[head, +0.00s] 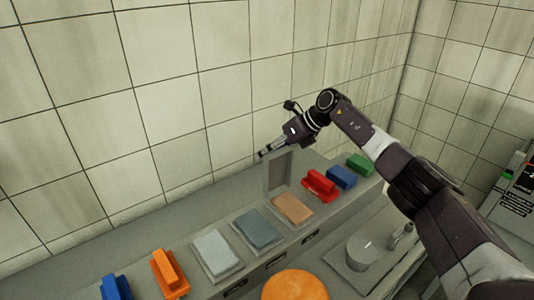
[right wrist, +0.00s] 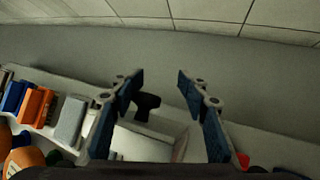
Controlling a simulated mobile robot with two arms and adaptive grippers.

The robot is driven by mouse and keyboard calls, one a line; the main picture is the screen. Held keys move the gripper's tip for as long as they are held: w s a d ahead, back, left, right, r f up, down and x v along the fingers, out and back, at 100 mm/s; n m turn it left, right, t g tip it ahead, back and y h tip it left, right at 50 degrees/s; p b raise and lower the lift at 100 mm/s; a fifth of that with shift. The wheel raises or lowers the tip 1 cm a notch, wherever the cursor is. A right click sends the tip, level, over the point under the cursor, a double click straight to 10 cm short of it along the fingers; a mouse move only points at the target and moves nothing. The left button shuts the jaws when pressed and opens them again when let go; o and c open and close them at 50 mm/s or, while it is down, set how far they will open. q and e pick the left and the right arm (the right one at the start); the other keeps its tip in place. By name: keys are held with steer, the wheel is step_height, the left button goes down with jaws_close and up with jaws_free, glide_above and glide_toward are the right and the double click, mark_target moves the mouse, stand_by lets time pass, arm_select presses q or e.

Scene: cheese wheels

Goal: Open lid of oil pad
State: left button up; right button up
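Several shallow pad boxes sit in a row on the grey counter in the head view. The tan pad (head: 293,208), probably the oil pad, lies in an open box. Its grey lid (head: 277,172) stands about upright at the back left edge of that box. My right gripper (head: 270,150) is just above the lid's top edge; I cannot tell whether they touch. In the right wrist view the blue fingers of my right gripper (right wrist: 158,90) are spread, with nothing clearly held between them. My left gripper is in neither view.
A blue-grey pad (head: 257,228) and a pale pad (head: 215,252) lie to the left. Orange (head: 169,274) and blue (head: 116,288) brushes lie farther left; red (head: 319,184), blue (head: 341,177) and green (head: 360,165) ones stand right. An orange cheese wheel (head: 296,286) is in front.

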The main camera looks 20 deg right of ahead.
steer(key=shift+a+r, duration=0.2)
steer(key=shift+a, duration=0.15)
steer(key=v, duration=1.2)
steer(key=shift+f, duration=0.1)
